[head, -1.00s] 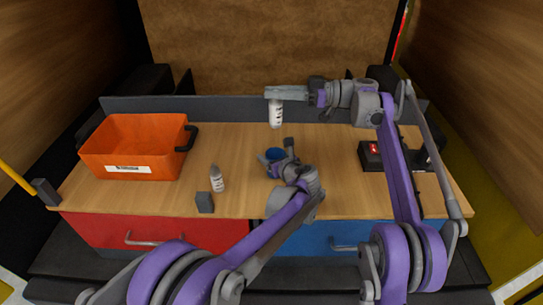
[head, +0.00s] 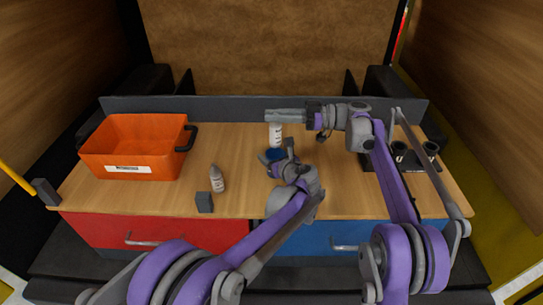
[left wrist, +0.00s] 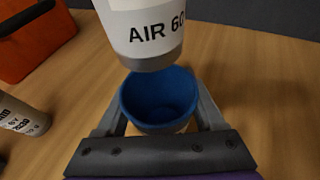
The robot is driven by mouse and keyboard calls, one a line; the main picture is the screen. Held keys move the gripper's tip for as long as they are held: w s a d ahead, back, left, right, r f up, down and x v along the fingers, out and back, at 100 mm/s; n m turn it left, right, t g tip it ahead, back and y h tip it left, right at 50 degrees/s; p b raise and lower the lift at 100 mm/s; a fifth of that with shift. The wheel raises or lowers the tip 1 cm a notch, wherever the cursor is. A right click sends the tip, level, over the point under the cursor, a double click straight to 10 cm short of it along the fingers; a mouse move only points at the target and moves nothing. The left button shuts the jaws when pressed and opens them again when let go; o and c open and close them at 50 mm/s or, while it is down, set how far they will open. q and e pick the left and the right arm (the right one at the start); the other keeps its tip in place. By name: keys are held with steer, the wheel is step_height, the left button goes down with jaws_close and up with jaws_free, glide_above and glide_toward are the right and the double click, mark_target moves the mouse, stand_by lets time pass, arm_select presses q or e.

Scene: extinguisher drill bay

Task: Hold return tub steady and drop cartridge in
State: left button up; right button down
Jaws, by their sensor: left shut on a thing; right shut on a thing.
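The return tub (head: 274,155) is a small round tub, blue inside, standing on the wooden bench top. My left gripper (head: 280,161) is shut on it, with a finger on either side. The left wrist view shows the tub's open blue mouth (left wrist: 158,97) facing up. My right gripper (head: 273,116) is shut on the upper end of a white cartridge (head: 275,137), which hangs upright. In the left wrist view the cartridge (left wrist: 143,28), marked AIR 60 with a grey lower band, is above the tub's mouth. Its lower end overlaps the far rim in that view.
An orange bin (head: 105,163) with a black handle stands at the left. A white bottle-shaped cartridge (head: 217,180) and a small grey block (head: 204,203) stand left of the tub. A dark holder with round cups (head: 430,149) is at the right, partly behind my right arm.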

mark_target(276, 127)
steer(key=shift+f, duration=2)
steer(key=c, duration=0.7)
jaws_free()
steer(key=shift+c, duration=0.2)
steer(key=d, duration=1.2)
arm_select(q)
steer(key=o, duration=1.5)
steer(key=shift+o, duration=0.2)
steer(key=shift+s, duration=0.1)
